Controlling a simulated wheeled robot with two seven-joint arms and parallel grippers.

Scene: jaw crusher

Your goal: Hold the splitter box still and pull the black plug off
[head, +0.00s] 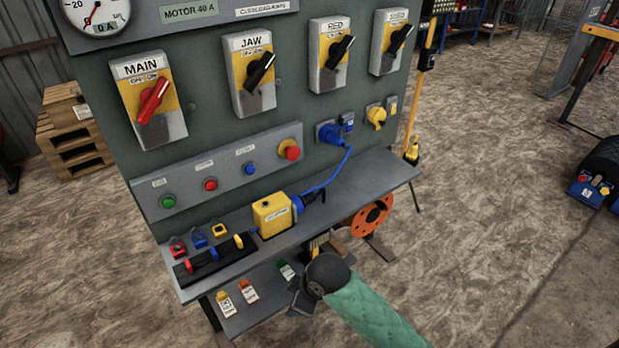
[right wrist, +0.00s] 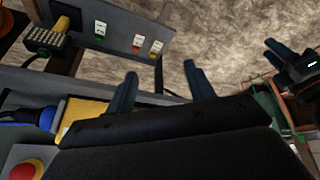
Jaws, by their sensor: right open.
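The yellow splitter box (head: 272,216) sits on the grey upper shelf. It shows partly in the right wrist view (right wrist: 85,112), behind my gripper's body.
A blue cable (head: 345,160) runs to a blue socket (head: 333,132) on the panel. A red stop button (head: 290,150) is above the shelf. Several colored tags lie on the lower shelf (head: 262,312). An orange reel (head: 370,217) is to the right.

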